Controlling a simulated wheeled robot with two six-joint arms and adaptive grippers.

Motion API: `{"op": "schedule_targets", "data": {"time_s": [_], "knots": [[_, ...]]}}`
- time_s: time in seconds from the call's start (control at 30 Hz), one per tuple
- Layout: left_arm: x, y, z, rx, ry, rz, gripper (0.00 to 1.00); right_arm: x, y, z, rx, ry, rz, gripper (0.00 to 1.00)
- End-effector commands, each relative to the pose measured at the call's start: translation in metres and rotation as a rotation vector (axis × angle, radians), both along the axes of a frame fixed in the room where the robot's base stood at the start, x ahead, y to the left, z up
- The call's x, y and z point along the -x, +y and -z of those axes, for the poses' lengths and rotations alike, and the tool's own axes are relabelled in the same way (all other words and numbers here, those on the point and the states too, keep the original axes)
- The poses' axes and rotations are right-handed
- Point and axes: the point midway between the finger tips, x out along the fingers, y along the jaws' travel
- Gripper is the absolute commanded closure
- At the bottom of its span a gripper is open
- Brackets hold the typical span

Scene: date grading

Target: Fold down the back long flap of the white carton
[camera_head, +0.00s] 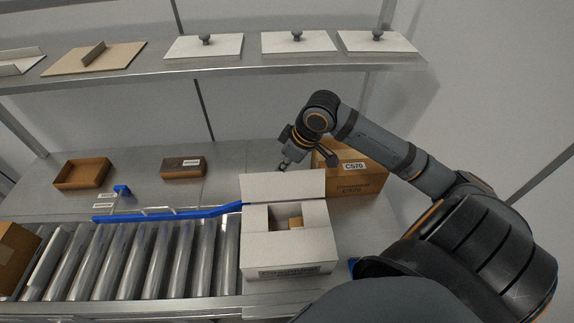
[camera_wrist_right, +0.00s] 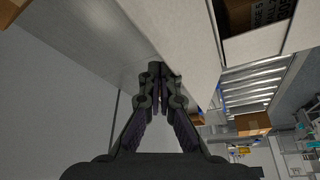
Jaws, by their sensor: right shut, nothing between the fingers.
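The white carton (camera_head: 288,251) stands at the right end of the roller conveyor, with a small brown item (camera_head: 296,222) visible inside. Its back long flap (camera_head: 283,187) stands up behind the opening. My right gripper (camera_head: 284,167) is just behind the top edge of that flap, shut and empty. In the right wrist view the gripper's fingertips (camera_wrist_right: 158,72) are together beside a pale panel (camera_wrist_right: 186,35), which looks like the flap. I cannot tell whether they touch it. My left gripper is not in view.
A brown carton marked CS70 (camera_head: 352,178) stands right behind the white carton, close to my right arm. A blue guide rail (camera_head: 170,215) runs along the rollers. A brown tray (camera_head: 82,173) and a small brown box (camera_head: 183,167) sit at back left. A shelf (camera_head: 220,67) with lids is above.

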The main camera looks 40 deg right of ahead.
Motion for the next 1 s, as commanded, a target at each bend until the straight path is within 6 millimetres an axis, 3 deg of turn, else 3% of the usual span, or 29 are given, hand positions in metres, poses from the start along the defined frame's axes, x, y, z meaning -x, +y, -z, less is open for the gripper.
{"op": "schedule_targets", "data": {"time_s": [1.0], "knots": [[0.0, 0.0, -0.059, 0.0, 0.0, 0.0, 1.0, 0.069, 0.04, -0.008, 0.004, 0.004, -0.001, 1.0]]}}
